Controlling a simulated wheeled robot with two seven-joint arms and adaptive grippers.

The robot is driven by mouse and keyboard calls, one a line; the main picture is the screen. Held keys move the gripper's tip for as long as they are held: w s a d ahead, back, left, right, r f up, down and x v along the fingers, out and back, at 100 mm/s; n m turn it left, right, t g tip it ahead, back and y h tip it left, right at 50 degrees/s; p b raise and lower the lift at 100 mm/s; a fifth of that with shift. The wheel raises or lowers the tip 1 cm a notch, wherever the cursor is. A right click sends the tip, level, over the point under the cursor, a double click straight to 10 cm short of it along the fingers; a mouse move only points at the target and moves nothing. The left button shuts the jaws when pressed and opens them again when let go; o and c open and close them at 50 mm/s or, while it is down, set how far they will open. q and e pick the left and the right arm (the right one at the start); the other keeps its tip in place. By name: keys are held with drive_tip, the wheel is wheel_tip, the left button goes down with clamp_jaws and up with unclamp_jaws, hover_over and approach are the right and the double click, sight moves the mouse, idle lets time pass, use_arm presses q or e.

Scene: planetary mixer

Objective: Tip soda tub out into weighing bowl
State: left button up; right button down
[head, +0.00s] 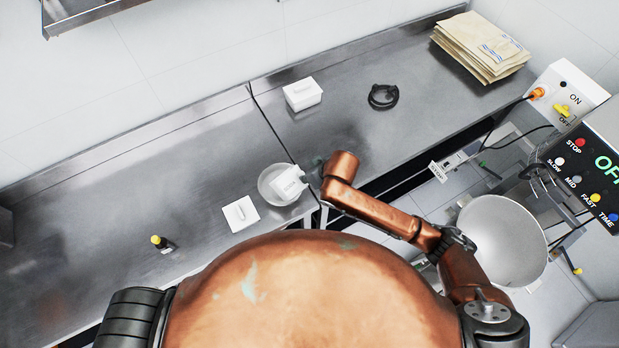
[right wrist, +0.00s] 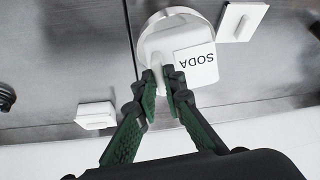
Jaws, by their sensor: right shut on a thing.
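The white soda tub (head: 288,183) is over the pale round weighing bowl (head: 266,194) on the steel counter. Its SODA label faces up and its body looks tilted; its mouth and contents are hidden. In the right wrist view the tub (right wrist: 178,45) covers most of the weighing bowl (right wrist: 163,16). A flat white square lid (head: 241,214) lies on the counter left of the bowl. My left gripper is out of view.
A white lidded box (head: 302,94) and a dark ring-shaped object (head: 382,97) are further back. Paper sacks (head: 482,47) are stacked at the far right. A yellow-capped bottle (head: 161,244) stands left. The mixer bowl (head: 503,240) is at right. The left counter is mostly clear.

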drive_tip(key=shift+w+r, duration=0.1)
drive_tip(key=shift+w+a+r+g+h, duration=0.35)
drive_tip(key=shift+a+r, duration=0.1)
drive_tip(key=shift+r, duration=0.1)
drive_tip(key=shift+w+a+r+g+h, duration=0.55)
drive_tip(key=shift+w+a+h, duration=0.1)
drive_tip(key=shift+a, duration=0.1)
drive_tip(key=s+d+f+y+b, duration=0.1)
drive_tip(key=s+d+f+t+b, duration=0.1)
drive_tip(key=f+b, duration=0.1)
drive_tip(key=s+d+f+t+y+b, duration=0.1)
drive_tip(key=b, duration=0.1)
drive_tip(key=shift+d+f+y, duration=0.15)
drive_tip(key=shift+d+y, duration=0.05)
drive_tip(key=shift+y, duration=0.1)
drive_tip(key=shift+s+d+t+y+b, duration=0.15)
drive_tip(key=shift+t+y+b, duration=0.15)
drive_tip(key=shift+t, duration=0.1)
